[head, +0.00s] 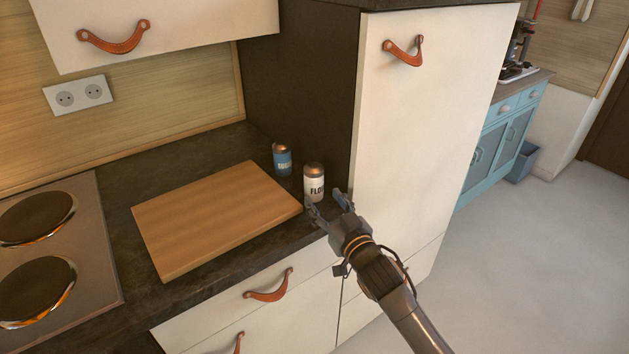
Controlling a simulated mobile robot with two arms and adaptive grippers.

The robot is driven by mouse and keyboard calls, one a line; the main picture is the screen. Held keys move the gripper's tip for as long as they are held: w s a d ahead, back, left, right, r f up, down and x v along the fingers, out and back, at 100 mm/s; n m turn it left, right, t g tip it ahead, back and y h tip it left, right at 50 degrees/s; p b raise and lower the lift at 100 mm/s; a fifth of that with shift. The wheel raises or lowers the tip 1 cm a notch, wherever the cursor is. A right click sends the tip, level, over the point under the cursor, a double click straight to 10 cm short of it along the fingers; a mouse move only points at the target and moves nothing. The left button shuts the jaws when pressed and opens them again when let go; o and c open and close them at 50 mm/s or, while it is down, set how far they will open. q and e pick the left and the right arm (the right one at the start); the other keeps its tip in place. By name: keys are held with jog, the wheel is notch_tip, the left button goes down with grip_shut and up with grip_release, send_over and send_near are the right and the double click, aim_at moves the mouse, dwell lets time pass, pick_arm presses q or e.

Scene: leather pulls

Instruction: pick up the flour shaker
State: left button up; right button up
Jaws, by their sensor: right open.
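The flour shaker (314,180) is a white can with a copper-coloured top and dark lettering. It stands upright on the dark countertop, near the front edge and close to the tall cabinet. My right gripper (325,203) is open, with its fingers just in front of the shaker's lower part. One finger overlaps the shaker's base in the picture; I cannot tell whether it touches. My left gripper is not in view.
A blue sugar shaker (282,160) stands behind and left of the flour shaker. A wooden cutting board (215,215) lies to the left, and a hob (90,235) is further left. The tall white cabinet (425,120) closes off the right side.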

aim_at(318, 188)
jog(key=shift+r+p+x, duration=0.2)
jog(key=shift+p+x, duration=0.1)
jog(key=shift+x, duration=2.4)
jog(key=shift+d, duration=0.1)
jog(key=c, duration=1)
